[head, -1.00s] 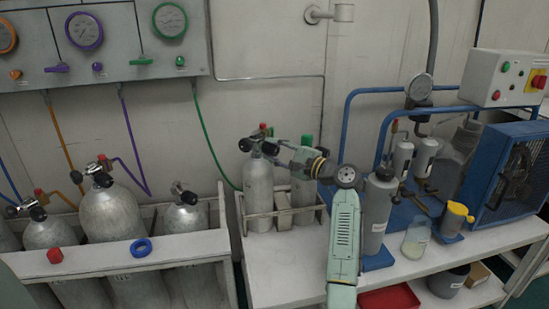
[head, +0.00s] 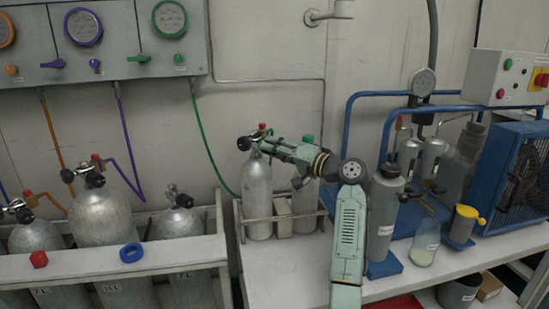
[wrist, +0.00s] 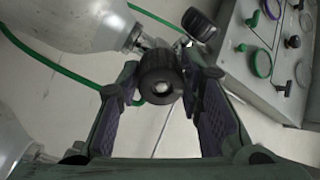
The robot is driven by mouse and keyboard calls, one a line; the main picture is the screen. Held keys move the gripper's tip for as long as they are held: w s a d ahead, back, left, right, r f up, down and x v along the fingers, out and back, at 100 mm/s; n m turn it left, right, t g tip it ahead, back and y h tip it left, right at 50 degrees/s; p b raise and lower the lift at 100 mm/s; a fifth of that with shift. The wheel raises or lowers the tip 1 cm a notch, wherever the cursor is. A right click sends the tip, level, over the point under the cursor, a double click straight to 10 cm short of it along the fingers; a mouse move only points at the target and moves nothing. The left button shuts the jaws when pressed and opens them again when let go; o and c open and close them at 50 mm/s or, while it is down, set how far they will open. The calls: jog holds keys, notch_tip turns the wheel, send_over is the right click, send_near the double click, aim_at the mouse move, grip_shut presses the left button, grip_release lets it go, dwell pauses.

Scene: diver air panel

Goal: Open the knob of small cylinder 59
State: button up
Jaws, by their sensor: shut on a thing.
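A grey cylinder (head: 257,200) with a black valve stands upright at the left of a small rack on the bench. I cannot read a number 59 on it. My gripper (head: 268,147) reaches its valve from the right in the head view. In the wrist view a black ribbed knob (wrist: 160,78) sits between the two purple-padded fingers of my gripper (wrist: 163,105), which are shut on it. A second black knob (wrist: 198,24) of the valve stands beyond, outside the fingers. It also shows left of the valve in the head view (head: 243,143). The fingertips are partly hidden in the head view.
A second cylinder (head: 305,205) stands in the same rack, below my gripper. A taller grey bottle (head: 384,215) stands right of my arm. Larger cylinders (head: 103,215) stand in a white rack at left. A green hose (head: 207,150) hangs on the wall behind.

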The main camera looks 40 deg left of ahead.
jog(key=n+b, duration=0.2)
jog(key=n, duration=0.3)
jog(key=shift+f+n+b, duration=0.1)
jog(key=shift+n+b, duration=0.2)
jog(key=shift+b, duration=0.1)
jog(key=shift+w+n+b, duration=0.1)
jog(key=shift+n+b, duration=0.55)
jog(key=shift+n, duration=1.25)
jog(key=o, duration=1.2)
jog(key=shift+c, duration=0.2)
jog(key=d, duration=1.2)
jog(key=shift+w, duration=0.2)
